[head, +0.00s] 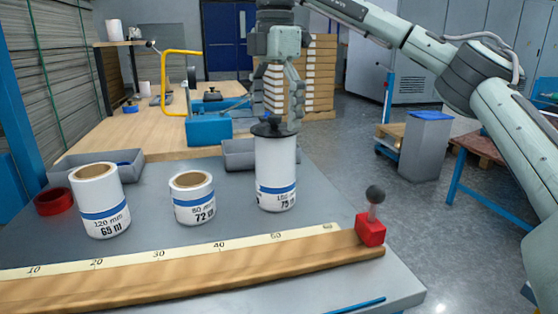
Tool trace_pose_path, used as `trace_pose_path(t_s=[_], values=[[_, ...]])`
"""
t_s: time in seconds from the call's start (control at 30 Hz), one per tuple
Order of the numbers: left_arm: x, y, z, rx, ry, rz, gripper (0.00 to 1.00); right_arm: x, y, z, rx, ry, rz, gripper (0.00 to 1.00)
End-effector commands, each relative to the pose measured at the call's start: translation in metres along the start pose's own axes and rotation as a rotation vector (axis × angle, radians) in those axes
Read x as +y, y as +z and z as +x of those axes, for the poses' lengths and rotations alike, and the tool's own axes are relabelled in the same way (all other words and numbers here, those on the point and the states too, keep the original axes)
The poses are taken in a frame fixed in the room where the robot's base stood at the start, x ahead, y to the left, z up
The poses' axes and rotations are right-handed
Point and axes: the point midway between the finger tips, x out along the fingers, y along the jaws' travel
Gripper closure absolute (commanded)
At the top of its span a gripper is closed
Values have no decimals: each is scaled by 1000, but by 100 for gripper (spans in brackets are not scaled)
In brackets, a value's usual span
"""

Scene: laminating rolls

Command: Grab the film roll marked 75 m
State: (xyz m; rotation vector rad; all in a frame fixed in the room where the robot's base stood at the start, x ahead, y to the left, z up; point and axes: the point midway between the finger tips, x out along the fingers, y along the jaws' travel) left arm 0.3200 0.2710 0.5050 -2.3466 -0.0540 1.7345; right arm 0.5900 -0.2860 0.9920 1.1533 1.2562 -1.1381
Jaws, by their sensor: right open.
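Three white film rolls with blue bands stand upright on the grey table. The tallest roll (276,178), on the right, has a label that seems to read 75 m, partly hard to read. A dark disc with a knob sits on its top. The middle, shortest roll (193,199) reads 72 m. The left roll (100,202) reads 120 mm and 65 or 69 m. My right gripper (276,108) points down, open, directly above the tallest roll, its fingers close to the dark knob. Whether they touch it cannot be told. My left gripper is not in view.
A wooden ruler strip (190,272) runs along the front, with a red block and black-knobbed lever (371,230) at its right end. Grey trays (238,154) lie behind the rolls. A red ring (54,202) lies at left. A blue-and-yellow device (208,128) stands behind.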

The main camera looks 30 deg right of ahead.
Motion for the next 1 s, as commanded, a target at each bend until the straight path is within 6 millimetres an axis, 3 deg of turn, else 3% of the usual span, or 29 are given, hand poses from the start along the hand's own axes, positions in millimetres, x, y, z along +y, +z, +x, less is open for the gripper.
trace_pose_path(t_s=[0.1,0.2,0.43,0.7,0.97,1.0], values=[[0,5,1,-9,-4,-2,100,-2,5,8,-12,-6,15,8],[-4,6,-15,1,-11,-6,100,-2,5,20,-11,-7,15,8],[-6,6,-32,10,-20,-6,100,-1,4,41,-10,-6,14,8],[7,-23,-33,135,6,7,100,0,3,72,-11,-4,13,8],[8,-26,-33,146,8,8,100,0,3,75,-10,-3,13,8],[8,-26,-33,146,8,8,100,0,3,75,-10,-3,13,13]])
